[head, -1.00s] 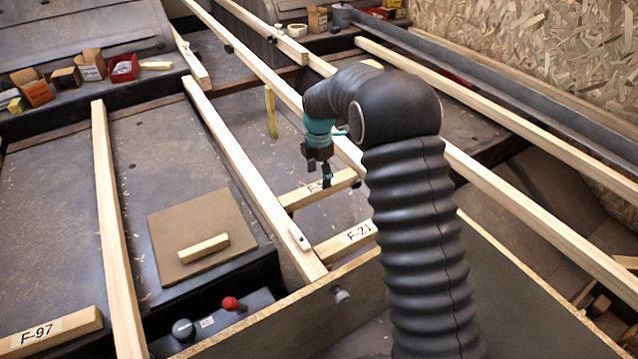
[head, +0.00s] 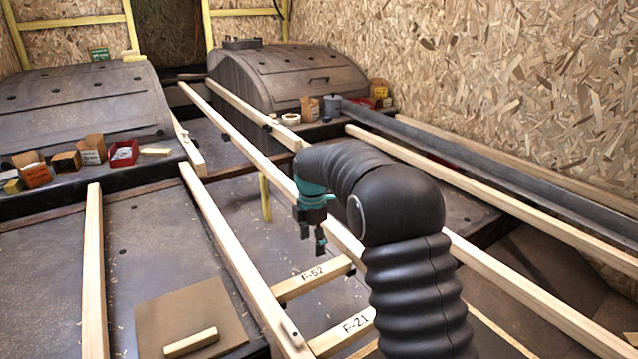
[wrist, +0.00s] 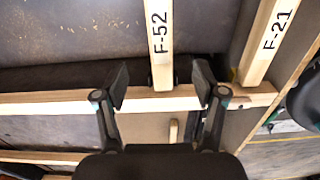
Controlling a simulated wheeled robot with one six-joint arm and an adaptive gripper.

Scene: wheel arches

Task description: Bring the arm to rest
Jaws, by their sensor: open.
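My gripper (head: 313,240) hangs pointing down at the end of my dark ribbed arm in the head view, above the rail frame. In the wrist view my gripper (wrist: 160,88) has its two dark fingers spread wide with nothing between them. The wooden block marked F-52 (head: 312,280) lies below the gripper, apart from it. It shows beyond the fingertips in the wrist view (wrist: 159,40). The block marked F-21 (head: 343,332) lies nearer, partly hidden behind my arm, and to the right in the wrist view (wrist: 268,42).
Long wooden rails (head: 240,260) run across the place. A brown board (head: 190,318) bears a short wooden block (head: 191,342). Small boxes and a red bin (head: 123,152) stand by the left wheel arch (head: 85,105). Another arch (head: 285,75) stands behind. A chipboard wall (head: 500,80) closes the right.

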